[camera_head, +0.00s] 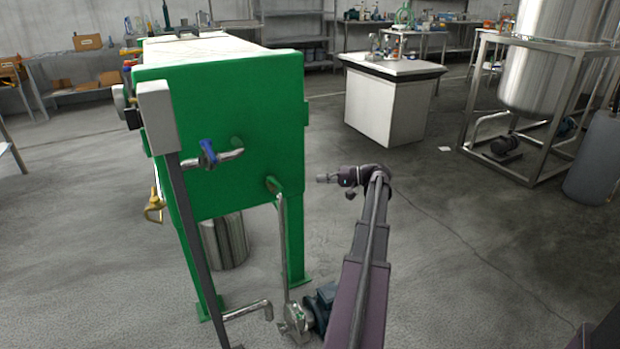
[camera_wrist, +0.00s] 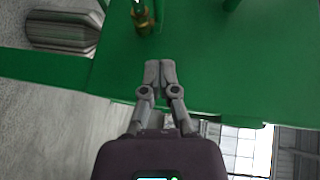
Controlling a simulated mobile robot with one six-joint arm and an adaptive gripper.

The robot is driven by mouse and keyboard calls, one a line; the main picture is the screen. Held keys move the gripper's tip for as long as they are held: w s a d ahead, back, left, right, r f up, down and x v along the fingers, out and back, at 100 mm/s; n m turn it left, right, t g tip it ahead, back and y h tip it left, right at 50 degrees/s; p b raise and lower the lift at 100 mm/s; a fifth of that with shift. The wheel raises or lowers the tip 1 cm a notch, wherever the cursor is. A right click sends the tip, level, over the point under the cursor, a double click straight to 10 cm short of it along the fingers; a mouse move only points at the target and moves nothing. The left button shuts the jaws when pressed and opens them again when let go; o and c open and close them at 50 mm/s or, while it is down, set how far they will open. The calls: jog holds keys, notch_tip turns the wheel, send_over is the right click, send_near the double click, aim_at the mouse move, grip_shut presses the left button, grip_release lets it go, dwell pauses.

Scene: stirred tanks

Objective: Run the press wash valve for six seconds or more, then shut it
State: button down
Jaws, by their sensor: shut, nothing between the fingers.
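The green press (camera_head: 225,110) stands left of centre in the head view, and its green surface (camera_wrist: 205,60) fills much of the wrist view. A valve with a blue handle (camera_head: 208,152) sits on a short metal pipe at its near end. A brass valve (camera_head: 154,205) hangs lower, at its left side. Which of them is the wash valve, I cannot tell. My gripper (camera_head: 322,179) is right of the press's near end, apart from both valves. In the wrist view my gripper (camera_wrist: 160,68) is shut and empty. A brass fitting (camera_wrist: 143,15) shows beyond the fingertips, partly cut off.
A grey post with a pale box (camera_head: 157,115) stands before the press's left side. A vertical pipe (camera_head: 283,250) runs down to a pump (camera_head: 297,318) near my arm. A steel cylinder (camera_head: 225,240) stands beneath the press. Floor to the right is open up to a framed tank (camera_head: 545,65).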

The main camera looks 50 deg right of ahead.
jog(key=shift+s+d+r, duration=0.1)
jog(key=shift+s+d, duration=0.15)
jog(key=shift+s, duration=0.4)
dwell(0.3)
